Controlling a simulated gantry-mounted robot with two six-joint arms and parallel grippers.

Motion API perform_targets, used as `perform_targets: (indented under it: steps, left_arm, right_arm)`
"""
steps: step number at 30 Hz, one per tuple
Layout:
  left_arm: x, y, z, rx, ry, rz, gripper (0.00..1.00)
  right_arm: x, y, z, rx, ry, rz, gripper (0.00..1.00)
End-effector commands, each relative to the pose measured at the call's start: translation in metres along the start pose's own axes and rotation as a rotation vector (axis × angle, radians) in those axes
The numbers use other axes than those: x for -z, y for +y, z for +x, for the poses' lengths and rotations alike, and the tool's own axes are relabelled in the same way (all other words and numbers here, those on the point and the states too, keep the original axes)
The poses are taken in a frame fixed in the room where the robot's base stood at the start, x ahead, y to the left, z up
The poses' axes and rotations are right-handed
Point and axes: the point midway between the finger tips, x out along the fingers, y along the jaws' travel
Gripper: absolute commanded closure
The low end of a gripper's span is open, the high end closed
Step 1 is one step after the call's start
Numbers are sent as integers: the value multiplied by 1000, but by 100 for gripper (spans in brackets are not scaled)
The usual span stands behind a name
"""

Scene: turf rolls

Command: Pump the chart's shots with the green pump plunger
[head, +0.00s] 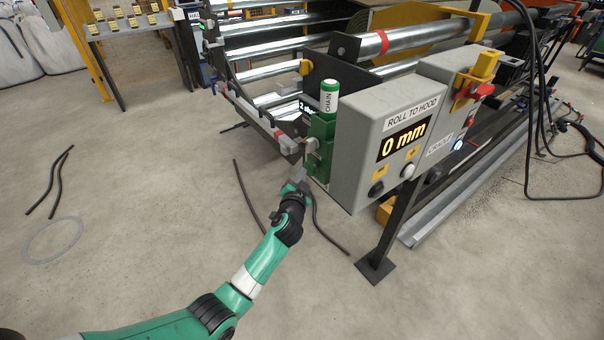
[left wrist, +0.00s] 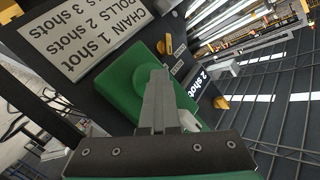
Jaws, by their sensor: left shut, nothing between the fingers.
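The green pump (head: 321,136) stands on the left side of the grey control box, with a white, green-topped cylinder marked CHAIN (head: 329,98) above it. My left gripper (head: 302,174) is just below and left of the pump, shut and empty. In the left wrist view its closed fingers (left wrist: 158,78) reach over a green block with a rounded raised part (left wrist: 124,76); I cannot tell whether they touch. The white chart (left wrist: 84,36) shows partly, reading "CHAIN 1 shot" and lines with 2 shots and 3 shots. A small display (left wrist: 200,84) seems to read "2 shot". My right gripper is out of view.
The grey control box (head: 365,150) reads "ROLL TO HOOD" and 0 mm, with knobs and a red switch on a yellow part (head: 476,84). A roller frame (head: 270,75) stands behind. Dark rods lie on the floor; the floor at left is mostly clear.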

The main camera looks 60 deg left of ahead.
Motion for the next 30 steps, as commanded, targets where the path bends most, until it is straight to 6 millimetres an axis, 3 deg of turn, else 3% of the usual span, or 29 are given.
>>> perform_targets:
  steps: [17, 30]
  left_arm:
    - [3, 2, 1, -3, 4, -1, 100]
    - [-8, -13, -17, -2, 4, 0, 100]
  right_arm:
    - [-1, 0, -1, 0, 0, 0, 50]
    - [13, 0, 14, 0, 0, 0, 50]
